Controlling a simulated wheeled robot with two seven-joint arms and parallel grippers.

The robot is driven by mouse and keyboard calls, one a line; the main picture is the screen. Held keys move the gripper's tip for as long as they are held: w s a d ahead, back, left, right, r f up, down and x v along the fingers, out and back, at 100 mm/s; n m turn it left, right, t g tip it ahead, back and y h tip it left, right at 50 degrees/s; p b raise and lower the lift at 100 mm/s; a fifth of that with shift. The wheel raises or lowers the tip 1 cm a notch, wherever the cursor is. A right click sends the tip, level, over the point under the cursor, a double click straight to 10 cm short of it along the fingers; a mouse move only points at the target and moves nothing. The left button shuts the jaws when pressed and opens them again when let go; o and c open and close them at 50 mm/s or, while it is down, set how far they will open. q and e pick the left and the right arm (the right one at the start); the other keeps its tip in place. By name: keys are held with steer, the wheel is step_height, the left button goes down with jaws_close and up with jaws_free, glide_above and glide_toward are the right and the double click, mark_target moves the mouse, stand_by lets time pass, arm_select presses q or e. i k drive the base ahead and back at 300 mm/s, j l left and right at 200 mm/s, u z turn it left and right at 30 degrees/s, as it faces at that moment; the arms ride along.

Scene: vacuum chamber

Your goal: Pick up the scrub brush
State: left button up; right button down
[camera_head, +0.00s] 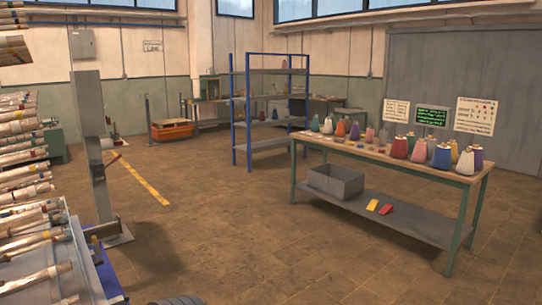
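I cannot make out a scrub brush for certain. A yellow item (373,205) and a red item (386,209) lie side by side on the lower shelf (420,221) of the long table; they are too small to identify. The long table (375,156) stands at the right, with several coloured cone-shaped spools on its top, among them a red one (419,151). Neither of my grippers is in view.
A grey bin (336,181) sits on the table's lower shelf. A rack of spools or rods (30,240) and a grey post (95,150) stand close at left. A blue shelf unit (234,115) stands farther back. The middle floor (220,220) is clear.

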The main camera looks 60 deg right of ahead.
mark_target(340, 140)
steer(key=z, duration=2.35)
steer(key=i+j+u, duration=0.15)
steer(key=i, duration=0.2)
steer(key=i+u, duration=0.35)
steer(key=i, duration=5.35)
steer(key=i+j+z, duration=0.1)
steer(key=i+z, duration=0.35)
steer(key=i, duration=0.15)
steer(key=i+j+z, duration=0.4)
steer(key=i, duration=0.2)
steer(key=i+j+z, duration=0.85)
steer(key=i+j, duration=0.15)
steer(key=j, duration=0.2)
steer(key=i, duration=0.2)
